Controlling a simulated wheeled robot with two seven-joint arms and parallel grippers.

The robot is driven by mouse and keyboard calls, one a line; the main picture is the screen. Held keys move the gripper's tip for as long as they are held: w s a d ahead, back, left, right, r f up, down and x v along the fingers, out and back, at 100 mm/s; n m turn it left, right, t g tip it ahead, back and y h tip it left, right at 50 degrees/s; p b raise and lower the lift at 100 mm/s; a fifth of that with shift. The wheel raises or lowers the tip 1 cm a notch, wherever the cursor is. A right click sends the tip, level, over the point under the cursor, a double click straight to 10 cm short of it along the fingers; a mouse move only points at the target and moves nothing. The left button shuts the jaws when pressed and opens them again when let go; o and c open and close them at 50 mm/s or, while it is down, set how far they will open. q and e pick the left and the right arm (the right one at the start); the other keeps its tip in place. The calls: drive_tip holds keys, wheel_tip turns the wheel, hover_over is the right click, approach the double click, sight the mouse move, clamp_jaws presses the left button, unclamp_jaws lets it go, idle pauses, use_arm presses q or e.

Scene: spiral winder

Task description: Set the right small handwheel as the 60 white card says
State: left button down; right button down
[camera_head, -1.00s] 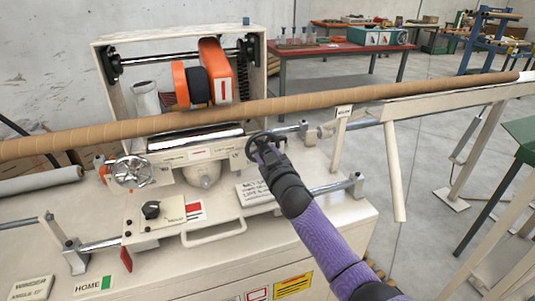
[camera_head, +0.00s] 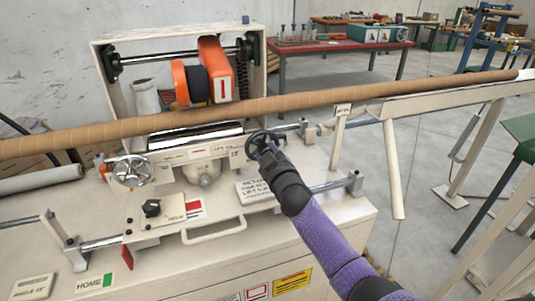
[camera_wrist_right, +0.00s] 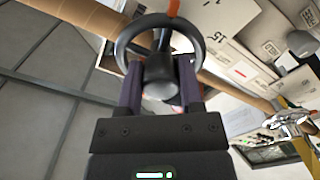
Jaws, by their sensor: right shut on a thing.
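The right small handwheel (camera_head: 262,143) is a dark wheel on the right side of the winder's head. My right gripper (camera_head: 268,155) reaches it from the front. In the right wrist view the dark rim of the handwheel (camera_wrist_right: 128,45) fills the top middle, with an orange mark on its upper edge. My right gripper (camera_wrist_right: 160,92) is shut on the wheel's hub, one finger on each side. The white card (camera_head: 256,191) lies on the machine's top, left of my right arm; its writing is too small to read. My left gripper is out of view.
A silver handwheel (camera_head: 131,172) stands on the left of the machine. A long brown tube (camera_head: 290,101) crosses above the handwheels. A black knob (camera_head: 151,208) and a white handle (camera_head: 214,232) are at the front.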

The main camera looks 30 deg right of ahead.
drive_tip(key=shift+f, duration=0.1)
drive_tip(key=shift+c, duration=1.2)
unclamp_jaws()
drive_tip(key=p+v, duration=0.3)
drive_tip(key=v, duration=0.7)
drive_tip(key=shift+a, duration=0.1)
